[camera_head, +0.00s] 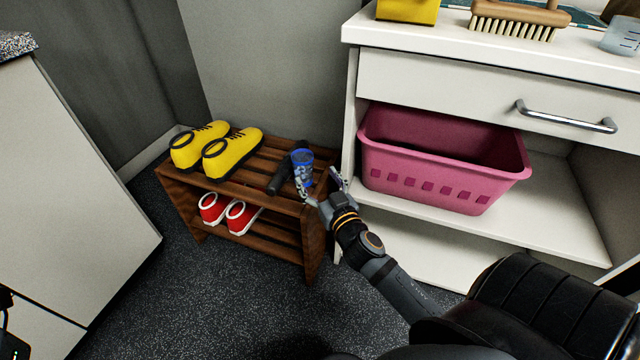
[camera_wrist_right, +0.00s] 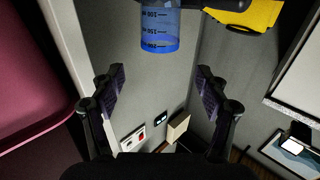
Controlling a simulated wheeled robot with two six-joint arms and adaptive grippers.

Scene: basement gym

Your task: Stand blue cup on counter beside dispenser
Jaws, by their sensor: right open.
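The blue cup (camera_head: 303,167) is translucent and stands on the right end of the wooden shoe rack's top. In the right wrist view the blue cup (camera_wrist_right: 160,32) shows dark measuring marks and lies ahead of the fingertips, in line with the gap. My right gripper (camera_head: 322,187) is open and empty at the rack's right end, close to the cup; touching cannot be told in the head view. Its two fingers (camera_wrist_right: 161,88) are spread apart in the wrist view. I cannot identify a dispenser. My left gripper is not in view.
Yellow shoes (camera_head: 232,152) and a dark object (camera_head: 280,177) share the rack top (camera_head: 240,182); red shoes (camera_head: 242,216) sit below. The white cabinet (camera_head: 440,75) stands right of the rack, holding a pink basket (camera_head: 440,185). A brush (camera_head: 512,22) and clear cup (camera_head: 621,36) are on top.

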